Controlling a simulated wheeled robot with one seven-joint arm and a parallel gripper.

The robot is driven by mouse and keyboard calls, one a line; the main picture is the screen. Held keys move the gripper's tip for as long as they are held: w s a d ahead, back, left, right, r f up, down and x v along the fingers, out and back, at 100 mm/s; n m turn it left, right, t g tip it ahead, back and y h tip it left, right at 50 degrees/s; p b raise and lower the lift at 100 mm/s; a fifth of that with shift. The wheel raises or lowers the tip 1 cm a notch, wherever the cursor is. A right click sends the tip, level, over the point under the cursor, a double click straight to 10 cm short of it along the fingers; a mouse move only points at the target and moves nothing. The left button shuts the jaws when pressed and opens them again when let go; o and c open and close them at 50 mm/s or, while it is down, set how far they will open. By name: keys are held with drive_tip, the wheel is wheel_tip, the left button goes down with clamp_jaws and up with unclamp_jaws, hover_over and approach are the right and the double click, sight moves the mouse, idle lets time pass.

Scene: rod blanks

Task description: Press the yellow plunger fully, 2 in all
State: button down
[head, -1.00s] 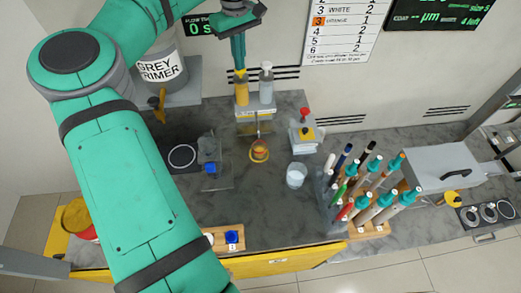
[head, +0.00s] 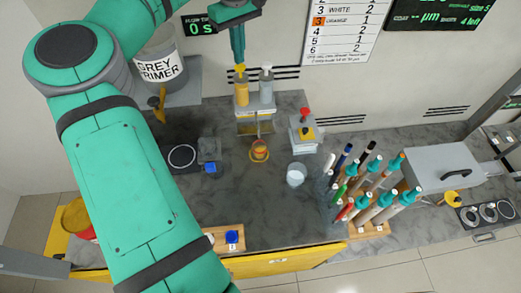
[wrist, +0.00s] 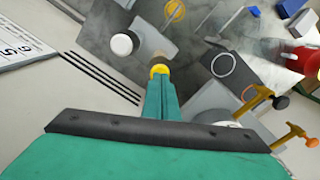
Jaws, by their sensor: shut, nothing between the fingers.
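The yellow plunger (head: 240,69) tops the yellow bottle (head: 241,94) in the dispenser stand at the back wall. My gripper (head: 238,61) points down with its fingers together, directly above the plunger. In the wrist view my gripper's fingertips (wrist: 160,81) meet the yellow plunger (wrist: 159,70) in the picture. I cannot tell whether they touch it or hang just above. Nothing is held. A cup with orange contents (head: 259,149) stands below, in front of the dispenser stand.
A grey bottle with a pale pump (head: 266,88) stands close at the right of the yellow one. A red-buttoned device (head: 303,130), a clear cup (head: 296,175) and a rack of rods (head: 367,226) stand further right. The GREY PRIMER can (head: 161,62) is at the left.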

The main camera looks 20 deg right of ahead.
drive_tip(key=shift+f, duration=0.4)
drive_tip(key=shift+f, duration=1.3)
drive_tip(key=shift+r, duration=1.7)
wheel_tip(320, 180, up, 6)
idle(0.6)
